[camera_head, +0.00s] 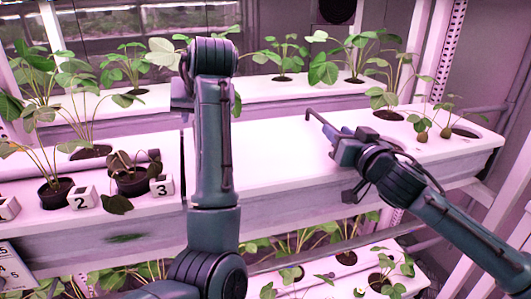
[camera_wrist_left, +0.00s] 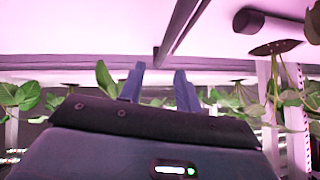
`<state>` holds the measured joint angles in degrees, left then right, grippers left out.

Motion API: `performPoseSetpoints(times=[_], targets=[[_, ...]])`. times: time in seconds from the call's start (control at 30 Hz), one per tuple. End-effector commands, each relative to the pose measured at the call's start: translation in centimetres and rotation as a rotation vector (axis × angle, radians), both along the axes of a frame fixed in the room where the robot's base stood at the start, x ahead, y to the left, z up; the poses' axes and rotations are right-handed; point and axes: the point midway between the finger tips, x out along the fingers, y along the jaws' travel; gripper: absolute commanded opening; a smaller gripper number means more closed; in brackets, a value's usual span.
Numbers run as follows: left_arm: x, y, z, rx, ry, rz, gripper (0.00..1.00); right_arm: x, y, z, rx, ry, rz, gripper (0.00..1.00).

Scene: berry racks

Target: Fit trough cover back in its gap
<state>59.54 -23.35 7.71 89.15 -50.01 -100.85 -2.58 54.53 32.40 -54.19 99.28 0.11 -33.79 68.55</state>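A plain white trough cover (camera_head: 275,155) lies along the middle trough, between the potted plants on the left and the planted section on the right. A dark narrow slit (camera_head: 183,160) runs across the trough top at its left end, partly behind my left arm. In the left wrist view a dark slit (camera_wrist_left: 190,25) crosses the white surface above my left gripper (camera_wrist_left: 159,80), whose two fingers stand apart with nothing visible between them. My right gripper (camera_head: 325,128) is over the cover's right part, with a thin bent tip reaching left; whether it touches the cover is unclear.
Dark pots (camera_head: 55,192) with plants and numbered white blocks (camera_head: 162,185) stand on the left section. The right section has round holes (camera_head: 465,131) with plants. Another planted trough (camera_head: 290,95) runs behind; more plants grow below.

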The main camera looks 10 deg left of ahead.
Motion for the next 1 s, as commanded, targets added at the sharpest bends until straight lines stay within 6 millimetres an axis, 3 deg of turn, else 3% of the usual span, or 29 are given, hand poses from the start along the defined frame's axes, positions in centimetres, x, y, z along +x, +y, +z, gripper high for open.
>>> performPoseSetpoints(times=[0.2,0.47,0.57,1.0], targets=[[-2.4,-1.7,2.9,0.000,-0.002,0.000,0.34,0.0,0.0,0.0,0.000,0.000,0.000,0.35],[-3.5,-2.4,4.0,0.000,0.001,0.001,0.34,-0.5,-0.2,-0.1,0.001,0.001,0.001,0.35],[-3.5,-2.4,4.0,0.000,0.001,0.001,0.34,-1.5,-0.7,-0.1,0.001,0.001,0.000,0.35],[-3.5,-2.4,4.0,0.000,0.001,0.001,0.34,-9.4,-4.1,-0.1,-0.002,0.001,0.000,0.35]])
